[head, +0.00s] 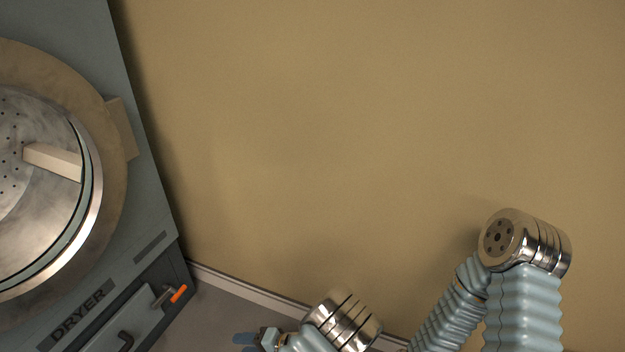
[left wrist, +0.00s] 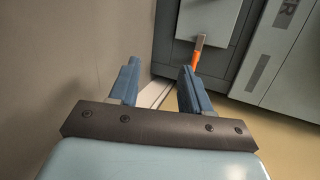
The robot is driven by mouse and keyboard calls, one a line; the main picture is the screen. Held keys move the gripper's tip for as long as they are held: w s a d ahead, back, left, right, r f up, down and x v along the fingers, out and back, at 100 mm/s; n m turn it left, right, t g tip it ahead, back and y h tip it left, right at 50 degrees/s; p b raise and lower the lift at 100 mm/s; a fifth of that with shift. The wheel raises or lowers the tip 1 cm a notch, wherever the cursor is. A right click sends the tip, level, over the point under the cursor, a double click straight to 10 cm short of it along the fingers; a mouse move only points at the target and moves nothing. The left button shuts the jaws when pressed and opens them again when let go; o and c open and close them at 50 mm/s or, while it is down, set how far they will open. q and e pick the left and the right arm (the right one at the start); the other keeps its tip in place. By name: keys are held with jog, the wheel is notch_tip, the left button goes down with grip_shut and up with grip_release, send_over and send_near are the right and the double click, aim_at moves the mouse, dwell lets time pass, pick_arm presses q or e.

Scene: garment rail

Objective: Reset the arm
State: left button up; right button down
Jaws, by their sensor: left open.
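My left gripper (head: 246,341) shows at the bottom edge in the head view, partly cut off, with its blue fingers to the right of the dryer's lower corner. In the left wrist view my left gripper (left wrist: 158,84) has its two blue fingers spread apart. Nothing is between them, so it is open and empty. Silver joints and ribbed pale-blue links of my arms fill the lower right of the head view. My right gripper is not seen.
A grey dryer (head: 146,207) with a round metal door (head: 75,235) stands at the left. An orange-tipped handle (head: 178,293) sticks out low on its front; it also shows beyond the fingers in the left wrist view (left wrist: 196,58). A bare tan wall (head: 330,120) fills the middle.

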pick_arm(q)
jog(key=s+f+g+h, duration=0.1)
jog(key=s+f+g, duration=0.1)
jog(key=s, duration=0.1)
jog(key=s+f+g+h, duration=0.2)
jog(key=s, duration=0.1)
jog(key=s+a+f+n+g+h, duration=0.1)
jog(key=s+f+h, duration=0.1)
jog(key=s, duration=0.2)
jog(key=shift+s+a+g, duration=0.1)
jog(key=shift+g, duration=0.3)
jog(key=s+h, duration=0.1)
jog(key=s+d+h, duration=0.1)
jog(key=s+f+g+h, duration=0.1)
jog(key=shift+s+d+n, duration=0.1)
jog(key=shift+d+n, duration=0.15)
jog(key=shift+n, duration=0.05)
jog(key=s+d+h, duration=0.1)
jog(key=s+d+n+h, duration=0.1)
jog(key=d+h, duration=0.1)
jog(key=s+d+r+h, duration=0.1)
jog(key=h, duration=0.1)
jog(key=shift+d+n, duration=0.3)
notch_tip(320, 180, up, 19)
jog(key=w+n+t+h+p, duration=0.2)
jog(key=w+t+h+p, duration=0.1)
jog(key=p, duration=1)
jog(key=shift+d+n+t+h, duration=0.3)
jog(key=shift+d+t+h, duration=0.05)
jog(key=shift+t+h, duration=0.4)
